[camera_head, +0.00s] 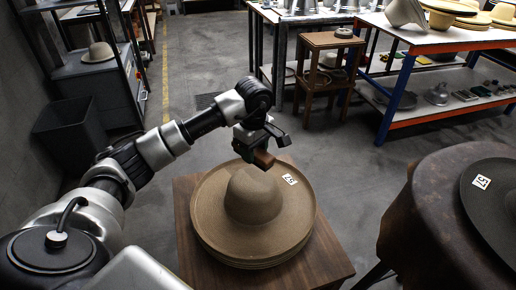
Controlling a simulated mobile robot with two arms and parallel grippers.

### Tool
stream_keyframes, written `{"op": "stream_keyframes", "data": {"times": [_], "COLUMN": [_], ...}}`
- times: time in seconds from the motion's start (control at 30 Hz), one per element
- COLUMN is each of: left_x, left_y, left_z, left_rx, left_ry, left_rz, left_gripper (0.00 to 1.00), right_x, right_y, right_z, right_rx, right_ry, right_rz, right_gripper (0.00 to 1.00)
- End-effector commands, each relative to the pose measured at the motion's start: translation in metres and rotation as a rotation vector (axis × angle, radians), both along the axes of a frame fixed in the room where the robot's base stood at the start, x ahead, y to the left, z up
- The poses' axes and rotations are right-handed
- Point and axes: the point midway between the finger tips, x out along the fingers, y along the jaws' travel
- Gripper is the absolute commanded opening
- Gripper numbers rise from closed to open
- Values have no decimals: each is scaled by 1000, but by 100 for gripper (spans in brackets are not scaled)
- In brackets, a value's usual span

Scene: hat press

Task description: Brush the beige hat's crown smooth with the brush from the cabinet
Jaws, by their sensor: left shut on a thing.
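The beige hat (253,205) lies on top of a stack of wide-brimmed hats on a wooden stand (195,262). A white number tag sits on its brim. My left gripper (262,150) is above the far side of the crown, shut on a small brown brush (264,160). The brush is just above or against the back of the crown; I cannot tell whether it touches. My right gripper is not in view.
A dark hat (497,205) with a tag lies on a round covered table (425,215) at the right. A wooden stool (328,75) and an orange-edged bench (440,42) stand behind. Dark shelves (95,75) with a grey bin (70,128) are at the left. Floor between is clear.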

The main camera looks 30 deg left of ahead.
Motion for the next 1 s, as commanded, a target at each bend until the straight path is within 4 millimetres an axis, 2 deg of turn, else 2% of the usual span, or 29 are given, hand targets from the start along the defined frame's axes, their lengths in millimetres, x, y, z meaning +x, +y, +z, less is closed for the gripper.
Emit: {"op": "stream_keyframes", "data": {"times": [0.6, 0.8, 1.0], "left_x": [-1, -1, -1], "left_y": [-1, -1, -1], "left_z": [-65, -76, -76], "left_rx": [0, 0, 0], "left_ry": [0, 0, -1], "left_rz": [-5, -6, -6], "left_gripper": [23, 23, 23], "right_x": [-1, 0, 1], "right_y": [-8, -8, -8], "right_z": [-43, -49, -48], "right_rx": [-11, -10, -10], "right_ry": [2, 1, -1], "right_rz": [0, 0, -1], "right_gripper": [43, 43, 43]}}
